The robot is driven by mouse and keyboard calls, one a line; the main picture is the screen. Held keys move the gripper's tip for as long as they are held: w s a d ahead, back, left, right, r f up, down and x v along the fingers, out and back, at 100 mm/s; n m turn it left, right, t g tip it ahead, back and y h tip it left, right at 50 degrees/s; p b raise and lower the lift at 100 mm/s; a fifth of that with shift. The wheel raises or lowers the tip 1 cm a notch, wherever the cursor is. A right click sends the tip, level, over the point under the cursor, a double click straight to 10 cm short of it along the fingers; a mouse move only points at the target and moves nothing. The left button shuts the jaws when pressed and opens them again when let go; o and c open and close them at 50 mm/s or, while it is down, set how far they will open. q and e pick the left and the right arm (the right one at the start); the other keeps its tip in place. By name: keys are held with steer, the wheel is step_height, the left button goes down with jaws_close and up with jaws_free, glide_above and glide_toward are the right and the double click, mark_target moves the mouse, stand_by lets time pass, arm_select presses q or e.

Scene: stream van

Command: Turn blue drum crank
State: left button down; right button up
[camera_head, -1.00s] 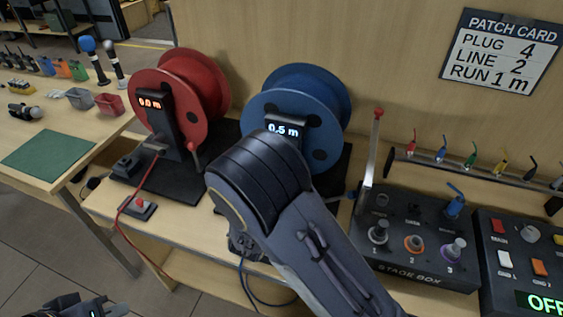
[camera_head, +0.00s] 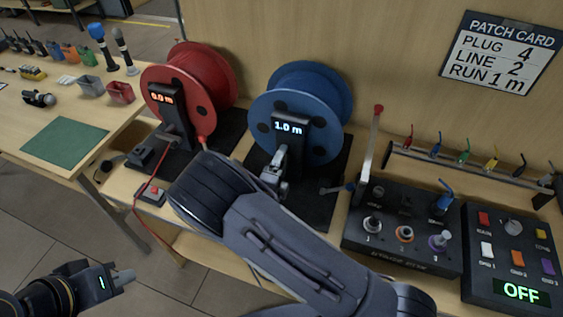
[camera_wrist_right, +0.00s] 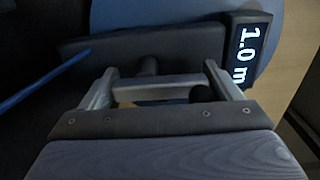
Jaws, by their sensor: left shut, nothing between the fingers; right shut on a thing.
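The blue drum (camera_head: 318,90) stands upright on a black base (camera_head: 312,205) on the bench; its display (camera_head: 289,127) reads 1.0 m. My right gripper (camera_head: 283,165) is in front of the drum's stand, shut on what seems to be the crank handle, which is mostly hidden in the head view. In the right wrist view a dark round knob (camera_wrist_right: 201,93) shows by the fingers (camera_wrist_right: 160,75), with the display (camera_wrist_right: 247,52) beyond. My left gripper (camera_head: 123,277) is shut and empty, low at the left, away from the drum.
A red drum (camera_head: 190,95) reading 0.0 m stands left of the blue one. At right are a stage box (camera_head: 395,258) with a lever (camera_head: 370,150) beside it, and a switch panel (camera_head: 515,260) reading OFF. A patch card (camera_head: 500,55) hangs on the wall.

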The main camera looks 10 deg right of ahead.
steer(key=shift+f, duration=0.15)
stand_by(0.3)
steer(key=o, duration=0.8)
steer(key=shift+a, duration=0.1)
steer(key=shift+o, duration=0.2)
steer(key=b+v, duration=0.1)
steer(key=v, duration=0.6)
steer(key=shift+s+a+b, duration=0.2)
steer(key=shift+s+b, duration=0.15)
